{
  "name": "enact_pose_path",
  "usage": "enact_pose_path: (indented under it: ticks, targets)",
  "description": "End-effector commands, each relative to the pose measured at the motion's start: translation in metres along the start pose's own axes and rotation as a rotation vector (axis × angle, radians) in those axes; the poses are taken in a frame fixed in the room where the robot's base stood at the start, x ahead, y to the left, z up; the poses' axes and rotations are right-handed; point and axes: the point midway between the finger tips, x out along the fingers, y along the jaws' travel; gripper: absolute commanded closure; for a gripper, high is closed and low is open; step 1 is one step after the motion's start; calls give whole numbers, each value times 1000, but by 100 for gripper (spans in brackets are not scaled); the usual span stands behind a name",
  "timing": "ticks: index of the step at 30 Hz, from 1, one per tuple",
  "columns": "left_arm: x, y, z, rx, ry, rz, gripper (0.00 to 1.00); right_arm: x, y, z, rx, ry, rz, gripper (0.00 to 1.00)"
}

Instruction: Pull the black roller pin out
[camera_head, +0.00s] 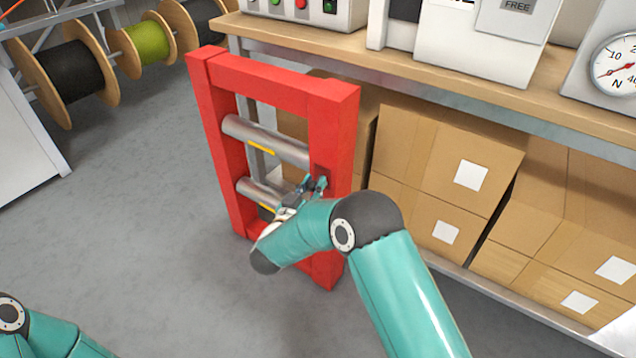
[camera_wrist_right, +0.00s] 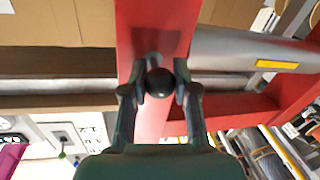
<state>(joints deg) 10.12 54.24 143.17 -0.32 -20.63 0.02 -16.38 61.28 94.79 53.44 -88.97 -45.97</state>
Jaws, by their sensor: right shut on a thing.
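The black roller pin (camera_wrist_right: 160,82) shows in the right wrist view as a round black knob on a short shaft, in front of a red upright. My right gripper (camera_wrist_right: 159,92) is shut on the knob, one finger on each side. In the head view my right gripper (camera_head: 316,186) is at the right upright of the red frame (camera_head: 335,125), and the pin is hidden there. Two grey rollers, an upper one (camera_head: 285,147) and a lower one (camera_head: 256,192), span the frame. Of my left arm only links show at the lower left; its gripper is out of view.
A wooden bench (camera_head: 440,72) with instruments runs behind the frame, and cardboard boxes (camera_head: 430,150) sit below it. Cable reels (camera_head: 65,72) stand at the upper left. The grey floor (camera_head: 130,210) left of the frame is clear.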

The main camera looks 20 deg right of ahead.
Motion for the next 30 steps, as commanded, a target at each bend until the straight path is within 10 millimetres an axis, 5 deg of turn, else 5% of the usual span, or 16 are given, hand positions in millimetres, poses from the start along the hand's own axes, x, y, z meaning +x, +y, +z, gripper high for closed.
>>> enact_pose_path:
  ticks: [5,13,14,18,30]
  targets:
    - [-5,2,0,0,0,0,47,-27,-8,-2,-1,0,-12,100]
    - [-4,2,0,0,0,0,47,-31,-9,-1,-1,1,-12,100]
    - [-4,2,0,0,0,0,47,-31,-9,-1,-2,1,-13,70]
    - [-4,2,0,0,0,0,47,-31,-9,-1,-2,1,-12,47]
    - [-5,2,0,0,0,0,47,-33,-7,-1,-1,0,-5,45]
